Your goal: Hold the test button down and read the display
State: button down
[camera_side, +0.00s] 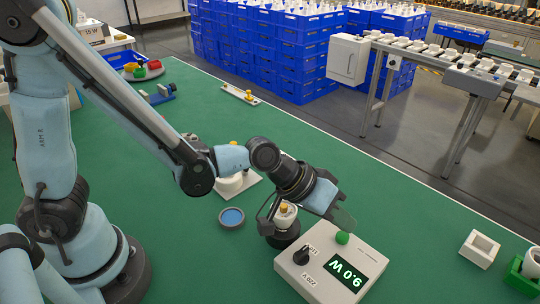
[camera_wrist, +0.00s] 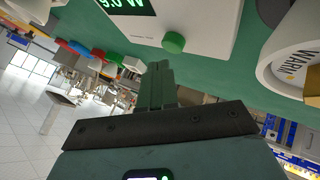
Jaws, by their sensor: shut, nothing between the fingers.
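The white test box (camera_side: 365,242) stands on the green table, with a green test button (camera_side: 342,237) on top. Its dark display (camera_side: 346,276) is lit and reads "9.0 W", upside down in the side view. A black knob (camera_side: 301,257) sits beside the display. My gripper (camera_side: 347,222) is shut and empty, its fingertips close to the button. In the wrist view, the shut fingers (camera_wrist: 159,72) point toward the button (camera_wrist: 174,42), with a small gap seeming to show between them. Whether the button is pressed I cannot tell. The display (camera_wrist: 122,5) is partly cut off there.
A bulb (camera_side: 285,213) stands in a black holder just left of the box. A white cylinder marked "WARM" (camera_wrist: 290,70) is at the wrist view's right. A blue-lined round dish (camera_side: 231,217) lies left. A white square block (camera_side: 479,249) and green holder (camera_side: 520,276) stand right.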

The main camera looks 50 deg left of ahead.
aim_at(338, 234)
jog(key=shift+r, duration=0.15)
jog(key=shift+r, duration=2.4)
jog(key=s+a+r+y, duration=0.1)
jog(key=s+a+y, duration=0.2)
jog(key=a, duration=0.8)
jog(key=s+a+r+y, duration=0.1)
jog(key=s+a+y, duration=0.2)
jog(key=a, duration=0.9)
jog(key=shift+s+r+n+t+y, duration=0.3)
jog(key=shift+s+t+y, duration=0.1)
jog(key=shift+s, duration=0.5)
